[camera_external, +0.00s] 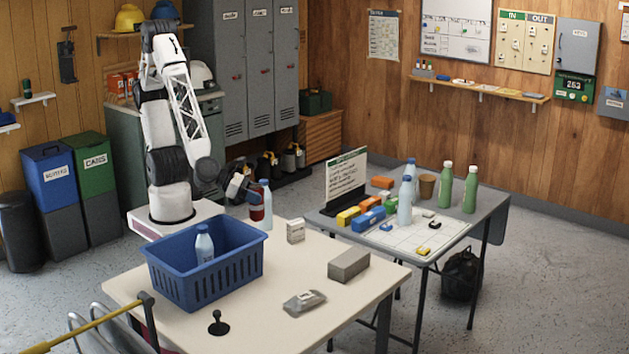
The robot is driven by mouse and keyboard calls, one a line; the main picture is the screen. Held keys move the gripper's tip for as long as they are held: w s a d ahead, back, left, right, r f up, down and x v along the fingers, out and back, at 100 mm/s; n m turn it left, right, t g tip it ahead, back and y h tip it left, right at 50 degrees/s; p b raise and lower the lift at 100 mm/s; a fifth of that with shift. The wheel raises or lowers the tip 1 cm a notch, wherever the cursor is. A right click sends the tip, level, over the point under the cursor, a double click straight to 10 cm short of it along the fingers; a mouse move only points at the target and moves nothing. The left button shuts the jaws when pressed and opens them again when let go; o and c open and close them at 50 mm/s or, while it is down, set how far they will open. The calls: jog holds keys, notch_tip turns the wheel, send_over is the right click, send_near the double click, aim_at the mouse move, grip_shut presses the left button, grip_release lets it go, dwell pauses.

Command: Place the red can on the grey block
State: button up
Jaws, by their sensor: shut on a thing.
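The red can (256,212) shows as a dark red patch at the far side of the near table, at the tip of my gripper (249,196). My gripper is shut on it, though the fingers are small and partly hidden. A clear bottle (266,205) stands right beside the can and covers part of it. I cannot tell whether the can touches the table. The grey block (348,265) lies on the right part of the near table, apart from my gripper, with its top bare.
A blue basket (180,285) holding a bottle (204,244) stands at the table's left. A small white box (295,231), a grey device (304,302) and a black knobbed item (217,323) sit on the cream table (258,318). The second table (480,213) carries several bottles and blocks.

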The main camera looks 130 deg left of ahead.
jog(key=w+a+r+m+t+h, duration=0.1)
jog(key=w+a+r+m+h, duration=0.15)
jog(key=w, duration=0.55)
jog(key=w+a+r+m+t+h, duration=0.1)
jog(key=w+r+m+h, duration=0.15)
jog(key=w, duration=0.55)
jog(key=w+a+r+m+t+h, duration=0.15)
jog(key=w+r, duration=0.25)
jog(key=w, duration=0.4)
jog(key=s+a+f+n+g+y, duration=0.7)
jog(key=s+f+n+g+y, duration=0.2)
jog(key=s+f+n+y, duration=0.1)
jog(key=shift+s+f+n+y, duration=0.35)
jog(key=shift+f+n+y, duration=0.1)
jog(key=shift+f+n, duration=0.85)
jog(key=shift+f, duration=0.15)
